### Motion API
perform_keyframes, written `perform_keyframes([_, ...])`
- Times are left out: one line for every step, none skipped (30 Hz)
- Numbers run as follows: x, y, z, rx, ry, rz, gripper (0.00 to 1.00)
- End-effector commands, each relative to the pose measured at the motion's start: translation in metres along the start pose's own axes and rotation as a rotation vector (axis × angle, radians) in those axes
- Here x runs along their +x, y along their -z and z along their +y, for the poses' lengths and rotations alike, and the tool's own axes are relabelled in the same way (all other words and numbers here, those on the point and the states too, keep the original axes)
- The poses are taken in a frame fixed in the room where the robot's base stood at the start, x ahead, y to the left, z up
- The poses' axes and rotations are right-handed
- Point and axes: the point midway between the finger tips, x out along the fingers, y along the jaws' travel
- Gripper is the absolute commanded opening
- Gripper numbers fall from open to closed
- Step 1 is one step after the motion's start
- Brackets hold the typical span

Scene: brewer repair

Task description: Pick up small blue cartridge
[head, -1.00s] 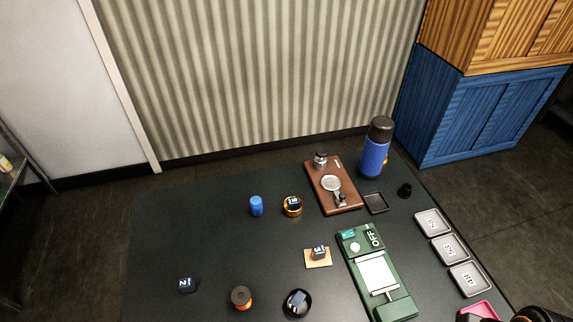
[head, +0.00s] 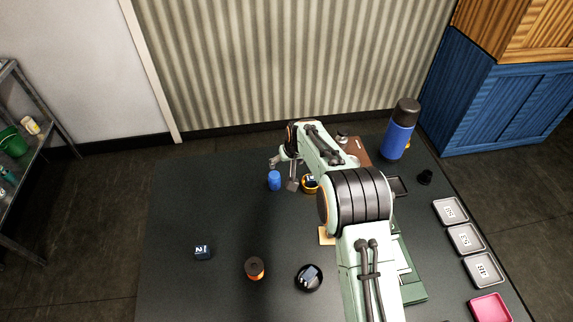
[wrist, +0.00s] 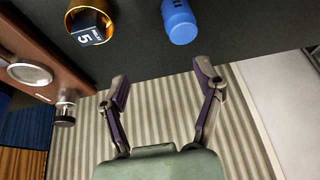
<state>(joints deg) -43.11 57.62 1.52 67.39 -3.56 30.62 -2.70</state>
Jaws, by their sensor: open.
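The small blue cartridge (head: 275,181) stands upright on the dark table, left of the gold-rimmed cup. It also shows at the top of the wrist view (wrist: 181,22). My gripper (wrist: 162,76) is open and empty. In the wrist view its two fingers are spread apart below the cartridge, with a gap to it. In the head view, my gripper (head: 284,172) is close beside the cartridge, partly hidden by my arm.
The gold-rimmed cup (wrist: 91,26) holding a dark cube marked 5 is close to the cartridge. A brown board (wrist: 40,55) with metal parts lies beyond it. A blue bottle (head: 398,135) stands at the back right. The table left of the cartridge is clear.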

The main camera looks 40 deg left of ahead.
Motion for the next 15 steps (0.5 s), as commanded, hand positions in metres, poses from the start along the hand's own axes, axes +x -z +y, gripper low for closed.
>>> perform_keyframes([0.012,-0.010,-0.013,-0.018,0.010,-0.026,0.67])
perform_keyframes([0.016,-0.013,-0.018,-0.026,0.015,-0.035,0.67])
perform_keyframes([0.020,-0.016,-0.024,-0.036,0.019,-0.041,0.67])
perform_keyframes([0.021,-0.015,-0.028,-0.042,0.022,-0.040,0.67])
perform_keyframes([0.024,-0.015,-0.029,-0.044,0.023,-0.039,0.67])
perform_keyframes([0.029,-0.015,-0.030,-0.045,0.023,-0.041,0.67])
perform_keyframes([0.033,-0.015,-0.030,-0.044,0.023,-0.040,0.67])
perform_keyframes([0.038,-0.016,-0.029,-0.044,0.023,-0.041,0.67])
perform_keyframes([0.044,-0.016,-0.029,-0.044,0.023,-0.041,0.67])
perform_keyframes([0.050,-0.017,-0.029,-0.043,0.023,-0.041,0.67])
perform_keyframes([0.055,-0.017,-0.029,-0.043,0.023,-0.041,0.67])
perform_keyframes([0.061,-0.017,-0.029,-0.043,0.022,-0.041,0.67])
perform_keyframes([0.066,-0.018,-0.029,-0.043,0.022,-0.041,0.67])
perform_keyframes([0.070,-0.017,-0.029,-0.043,0.022,-0.041,0.67])
perform_keyframes([0.074,-0.017,-0.029,-0.043,0.022,-0.040,0.67])
